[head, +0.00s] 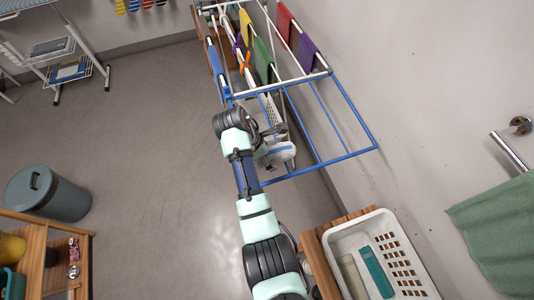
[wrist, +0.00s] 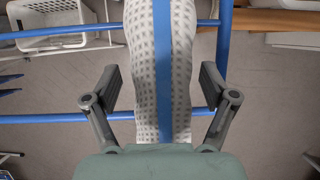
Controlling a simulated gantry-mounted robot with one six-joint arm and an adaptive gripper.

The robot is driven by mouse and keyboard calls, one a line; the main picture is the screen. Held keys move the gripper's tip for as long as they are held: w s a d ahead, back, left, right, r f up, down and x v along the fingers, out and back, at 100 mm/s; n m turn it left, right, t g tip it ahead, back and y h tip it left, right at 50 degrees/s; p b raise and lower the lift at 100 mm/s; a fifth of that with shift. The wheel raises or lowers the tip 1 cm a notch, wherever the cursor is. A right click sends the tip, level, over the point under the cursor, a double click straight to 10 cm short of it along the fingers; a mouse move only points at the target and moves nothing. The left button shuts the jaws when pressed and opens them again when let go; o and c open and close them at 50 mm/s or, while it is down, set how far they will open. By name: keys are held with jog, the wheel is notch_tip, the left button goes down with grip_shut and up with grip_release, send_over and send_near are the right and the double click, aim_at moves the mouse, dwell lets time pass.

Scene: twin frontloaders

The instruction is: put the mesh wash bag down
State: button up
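The mesh wash bag, white with grey dots and a blue stripe, runs lengthwise between my fingers in the wrist view (wrist: 145,60). My gripper (wrist: 160,85) is open, one finger on each side of the bag, with a narrow gap showing on both sides. Blue rails of the drying rack (wrist: 60,118) pass behind the bag. In the head view my gripper (head: 278,130) is at the near end of the rack (head: 325,112), and part of the dotted bag (head: 270,108) shows just beyond it. Whether the bag rests on a rail is hidden.
Coloured cloths (head: 262,60) hang on the rack's far part. The wall is close on the right, with a green towel (head: 495,225). A white basket (head: 400,255) stands at the lower right. A grey bin (head: 48,193) stands at the left. The floor between is clear.

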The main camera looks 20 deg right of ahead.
jog(key=p+v, duration=0.3)
jog(key=v, duration=0.9)
jog(key=shift+d+p, duration=0.15)
jog(key=shift+p, duration=0.25)
jog(key=shift+a+r, duration=0.2)
jog(key=shift+r, duration=0.05)
jog(key=shift+f, duration=0.1)
jog(key=shift+w+a+f+m+t, duration=0.1)
jog(key=shift+a+f+m+t, duration=0.2)
jog(key=shift+m+t, duration=0.2)
jog(key=a+m+t, duration=0.1)
jog(key=m+t, duration=0.1)
jog(key=s+a+m+t+y, duration=0.1)
jog(key=a+m, duration=0.1)
jog(key=shift+a+r+m+t, duration=0.1)
jog(key=shift+r+m+t, duration=0.05)
jog(key=shift+m+t, duration=0.25)
jog(key=s+a+r+m+t+y, duration=0.3)
jog(key=s+a+r+m+t, duration=0.4)
jog(key=s+r+m, duration=0.4)
jog(key=shift+a+r+t, duration=0.4)
jog(key=shift+r+t, duration=0.1)
jog(key=shift+t, duration=0.2)
